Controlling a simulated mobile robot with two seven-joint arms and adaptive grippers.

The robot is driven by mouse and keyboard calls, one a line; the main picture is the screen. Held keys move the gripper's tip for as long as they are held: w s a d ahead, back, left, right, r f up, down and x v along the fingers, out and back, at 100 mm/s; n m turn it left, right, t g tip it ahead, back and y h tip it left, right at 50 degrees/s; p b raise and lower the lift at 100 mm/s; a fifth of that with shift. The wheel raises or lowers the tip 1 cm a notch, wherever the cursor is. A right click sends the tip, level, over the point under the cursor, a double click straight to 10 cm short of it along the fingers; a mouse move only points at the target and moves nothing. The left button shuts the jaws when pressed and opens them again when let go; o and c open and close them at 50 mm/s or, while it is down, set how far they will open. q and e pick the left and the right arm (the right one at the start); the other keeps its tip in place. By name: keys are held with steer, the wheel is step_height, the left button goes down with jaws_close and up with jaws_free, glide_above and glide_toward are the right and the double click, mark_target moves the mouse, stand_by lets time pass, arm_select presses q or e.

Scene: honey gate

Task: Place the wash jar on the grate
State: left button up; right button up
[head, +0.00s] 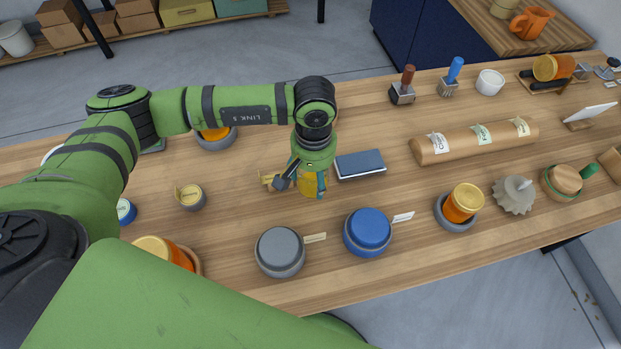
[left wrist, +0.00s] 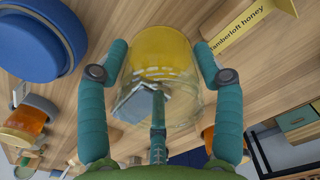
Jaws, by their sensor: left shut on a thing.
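My left gripper (head: 309,184) is shut on a clear jar with a yellow part (head: 312,186), over the middle of the table. A dark flat rectangular block (head: 360,164) lies just right of the jar in the head view. No bars show on it, so I cannot tell whether it is the grate. My right gripper is out of view.
A grey lidded pot (head: 280,252) and a blue lidded pot (head: 367,232) stand in front. A paper roll with tags (head: 475,141) lies to the right. An amber jar on a grey dish (head: 462,204) stands front right.

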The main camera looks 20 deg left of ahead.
mark_target(309, 189)
arm_select(q)
steer(key=shift+s+a+f, duration=0.3)
steer(key=shift+s+f, duration=0.05)
steer(key=shift+s, duration=0.05)
step_height(309, 189, down, 3)
steer(key=shift+f+p, duration=0.2)
steer(key=shift+p, duration=0.65)
steer(key=shift+w+f, duration=0.1)
steer(key=shift+f, duration=0.2)
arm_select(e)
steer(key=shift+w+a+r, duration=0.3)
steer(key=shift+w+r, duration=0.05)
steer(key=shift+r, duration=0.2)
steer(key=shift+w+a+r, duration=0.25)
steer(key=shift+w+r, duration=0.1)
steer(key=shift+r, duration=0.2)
arm_select(q)
steer(key=shift+f, duration=0.15)
steer(key=o, duration=1.3)
steer(key=shift+o, duration=0.4)
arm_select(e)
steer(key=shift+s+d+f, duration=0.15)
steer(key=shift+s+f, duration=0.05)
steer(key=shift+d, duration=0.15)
